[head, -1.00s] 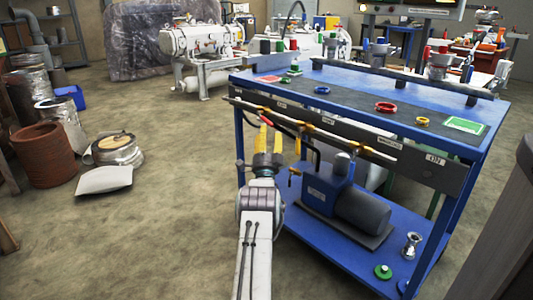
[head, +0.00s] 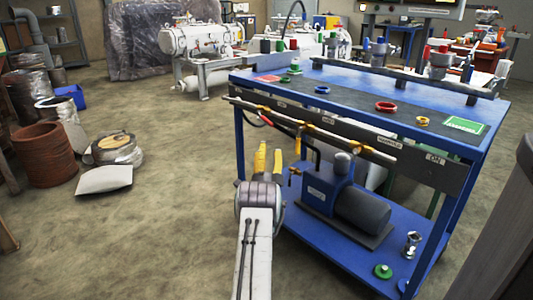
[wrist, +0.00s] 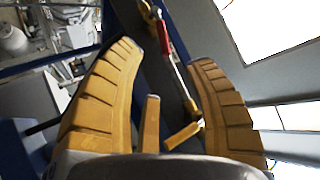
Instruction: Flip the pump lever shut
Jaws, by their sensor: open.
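A metal pipe (head: 330,137) with several yellow valve fittings runs along the blue bench's front. Near its left end is a red lever (head: 266,118); a red handle (wrist: 163,38) also shows in the wrist view between my fingers. A small yellow fitting (head: 294,171) sits beside the blue and dark pump (head: 340,195) on the lower shelf. I cannot tell which handle is the pump lever. My gripper (head: 268,157) is open and empty, in front of and below the pipe's left part. In the wrist view its yellow fingers (wrist: 165,57) stand wide apart, not visibly touching the handle.
The bench top (head: 350,98) holds coloured rings and small fittings. A green disc (head: 383,271) and a metal fitting (head: 412,243) sit on the lower shelf. The floor left of my arm is open as far as a white bag (head: 104,179) and drums.

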